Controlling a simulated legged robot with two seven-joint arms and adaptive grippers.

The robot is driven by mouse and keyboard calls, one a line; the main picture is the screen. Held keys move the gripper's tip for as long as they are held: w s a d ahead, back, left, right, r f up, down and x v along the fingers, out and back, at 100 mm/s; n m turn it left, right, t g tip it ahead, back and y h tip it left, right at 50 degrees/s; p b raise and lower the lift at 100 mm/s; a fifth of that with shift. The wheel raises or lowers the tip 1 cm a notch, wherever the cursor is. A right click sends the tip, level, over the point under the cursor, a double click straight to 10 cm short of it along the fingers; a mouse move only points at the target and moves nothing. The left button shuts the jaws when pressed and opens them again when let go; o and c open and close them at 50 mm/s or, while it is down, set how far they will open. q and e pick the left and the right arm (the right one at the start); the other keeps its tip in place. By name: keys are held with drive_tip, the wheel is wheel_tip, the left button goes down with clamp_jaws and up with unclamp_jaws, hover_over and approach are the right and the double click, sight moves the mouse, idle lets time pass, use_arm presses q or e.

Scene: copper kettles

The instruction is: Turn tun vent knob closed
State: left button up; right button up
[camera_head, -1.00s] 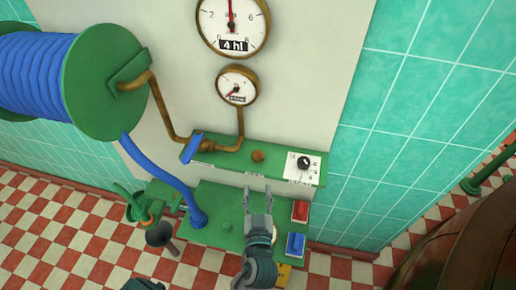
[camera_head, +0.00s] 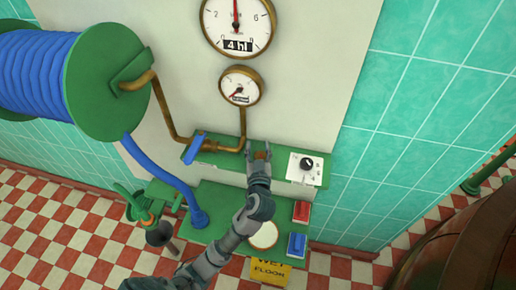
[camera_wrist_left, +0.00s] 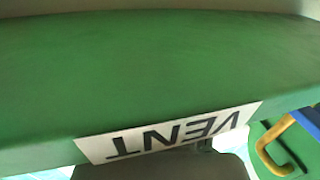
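The vent knob (camera_head: 261,155) is a small brown knob on the green shelf below the small gauge. My left gripper (camera_head: 259,148) is at it in the head view, its two fingers spread on either side of the knob. I cannot tell whether they touch it. In the left wrist view, a white VENT label (camera_wrist_left: 168,134) appears upside down on the front of the green shelf (camera_wrist_left: 150,70). The knob does not show there. My right gripper is not in view.
A black selector dial (camera_head: 306,163) on a white plate sits right of the knob. A blue lever (camera_head: 193,147) and brown pipe are to its left. Red (camera_head: 301,211) and blue (camera_head: 296,244) switches sit on the lower green panel. A blue hose reel (camera_head: 105,85) stands upper left.

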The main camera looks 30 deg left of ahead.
use_arm(q)
drive_tip(key=shift+d+r, duration=0.2)
drive_tip(key=shift+d, duration=0.45)
drive_tip(key=shift+c, duration=0.5)
drive_tip(key=shift+d, duration=0.1)
drive_tip(key=c, duration=0.4)
drive_tip(key=shift+s, duration=0.1)
drive_tip(key=c, duration=0.3)
drive_tip(key=shift+a+f, duration=0.15)
drive_tip(key=shift+a, duration=0.3)
clamp_jaws()
drive_tip(key=shift+d, duration=0.1)
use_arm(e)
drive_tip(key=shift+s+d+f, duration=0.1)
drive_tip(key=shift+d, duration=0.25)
use_arm(q)
drive_tip(key=shift+d, duration=0.1)
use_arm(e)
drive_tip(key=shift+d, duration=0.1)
